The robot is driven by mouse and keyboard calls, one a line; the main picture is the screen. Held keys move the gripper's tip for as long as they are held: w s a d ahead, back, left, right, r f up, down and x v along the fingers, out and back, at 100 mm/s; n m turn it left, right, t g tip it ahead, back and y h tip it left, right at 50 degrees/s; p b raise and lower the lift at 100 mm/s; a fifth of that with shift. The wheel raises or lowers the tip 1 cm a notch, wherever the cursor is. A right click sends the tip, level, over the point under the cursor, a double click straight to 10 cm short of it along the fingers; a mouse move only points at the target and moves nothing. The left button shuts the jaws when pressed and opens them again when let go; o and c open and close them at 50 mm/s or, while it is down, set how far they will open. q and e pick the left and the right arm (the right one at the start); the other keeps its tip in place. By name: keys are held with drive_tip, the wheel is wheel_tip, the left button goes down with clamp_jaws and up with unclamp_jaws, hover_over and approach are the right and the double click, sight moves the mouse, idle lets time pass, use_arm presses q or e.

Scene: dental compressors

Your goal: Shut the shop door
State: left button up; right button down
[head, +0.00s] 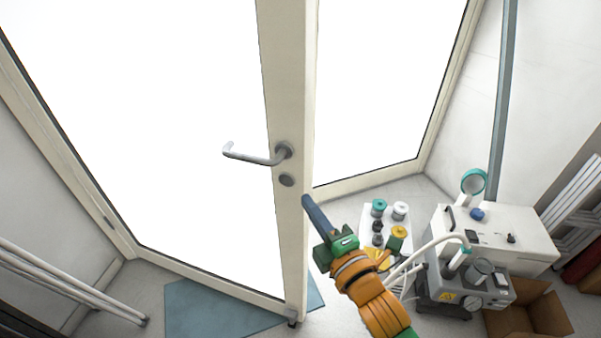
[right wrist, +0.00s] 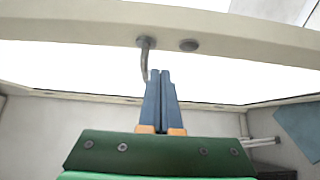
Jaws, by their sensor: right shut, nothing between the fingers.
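The shop door (head: 290,230) is a cream-framed glass leaf that stands ajar, its free edge in the middle of the head view. Its grey lever handle (head: 255,156) points left, with a round lock (head: 287,180) below. My right gripper (head: 306,200) is shut and empty, its blue fingertips at the door's free edge just below the lock; I cannot tell if they touch. In the right wrist view the shut fingers (right wrist: 158,74) point at the door frame (right wrist: 80,24), beside the handle (right wrist: 144,58). My left gripper is not in view.
Right of the door stand a small white table (head: 350,215) with several jars, a white cabinet unit (head: 510,228), a grey compressor (head: 455,290) and a cardboard box (head: 530,312). A blue mat (head: 205,305) lies under the door. White rails (head: 75,285) stand at left.

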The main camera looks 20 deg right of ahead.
drive_tip(key=p, duration=0.2)
approach(293, 161)
drive_tip(key=w+a, duration=0.3)
drive_tip(key=shift+w+d, duration=0.85)
drive_tip(key=shift+w, duration=0.25)
drive_tip(key=shift+w+d+f, duration=0.1)
drive_tip(key=shift+w+d, duration=0.2)
drive_tip(key=shift+d, duration=0.15)
drive_tip(key=shift+a, duration=0.1)
drive_tip(key=shift+w, duration=0.1)
